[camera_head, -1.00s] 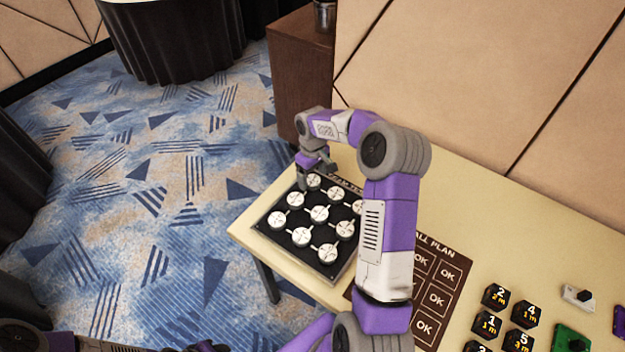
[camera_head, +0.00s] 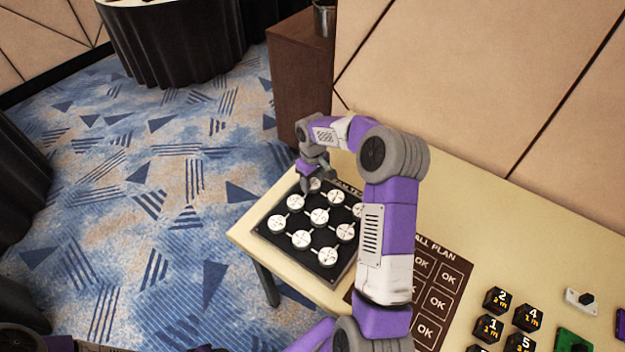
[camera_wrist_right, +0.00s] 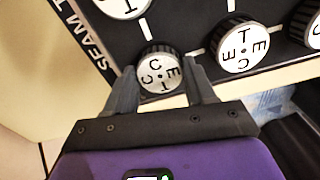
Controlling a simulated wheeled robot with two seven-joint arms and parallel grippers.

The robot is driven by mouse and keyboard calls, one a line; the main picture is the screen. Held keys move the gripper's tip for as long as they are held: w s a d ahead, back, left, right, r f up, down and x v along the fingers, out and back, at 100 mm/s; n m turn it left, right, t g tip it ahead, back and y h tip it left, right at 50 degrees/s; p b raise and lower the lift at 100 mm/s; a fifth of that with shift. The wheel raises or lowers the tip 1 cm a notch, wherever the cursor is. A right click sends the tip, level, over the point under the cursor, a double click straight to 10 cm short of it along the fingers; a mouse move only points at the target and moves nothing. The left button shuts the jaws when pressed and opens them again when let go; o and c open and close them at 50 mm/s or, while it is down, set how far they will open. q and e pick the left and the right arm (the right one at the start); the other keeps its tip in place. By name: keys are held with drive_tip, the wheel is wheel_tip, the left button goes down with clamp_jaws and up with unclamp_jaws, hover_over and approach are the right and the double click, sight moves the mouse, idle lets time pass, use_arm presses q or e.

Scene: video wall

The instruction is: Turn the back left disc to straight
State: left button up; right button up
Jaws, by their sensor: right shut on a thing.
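The board (camera_head: 268,229) is dark and holds rows of round white discs. The back left disc (camera_head: 314,186) is at its far corner, partly hidden by my right gripper (camera_head: 317,181). In the right wrist view, that disc (camera_wrist_right: 160,73) has a ribbed dark rim and a white face with letters C, C, E and T around the centre. The fingers of my right gripper (camera_wrist_right: 161,76) stand on its two sides and are shut on it. The disc's letters look turned at a slant to the board's edges. My left gripper is not identifiable in view.
Neighbouring discs (camera_head: 336,198) (camera_wrist_right: 242,48) stand close by on the board. A brown plan card (camera_head: 442,290) with OK squares and black numbered pieces (camera_head: 488,328) lie to the right on the table (camera_head: 480,225). The wall is behind.

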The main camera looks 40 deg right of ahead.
drive_tip(key=shift+m, duration=0.3)
drive_tip(key=m+p, duration=0.1)
drive_tip(key=m, duration=0.2)
drive_tip(key=shift+r+m, duration=0.1)
drive_tip(key=shift+m, duration=0.3)
drive_tip(key=m+p, duration=0.1)
drive_tip(key=m, duration=0.3)
drive_tip(key=shift+m, duration=0.3)
drive_tip(key=m+p, duration=0.2)
drive_tip(key=m, duration=0.2)
drive_tip(key=m+p, duration=0.1)
drive_tip(key=m, duration=0.3)
drive_tip(key=shift+m+p, duration=0.3)
drive_tip(key=shift+p, duration=0.1)
drive_tip(key=o, duration=1)
drive_tip(key=shift+o, duration=0.2)
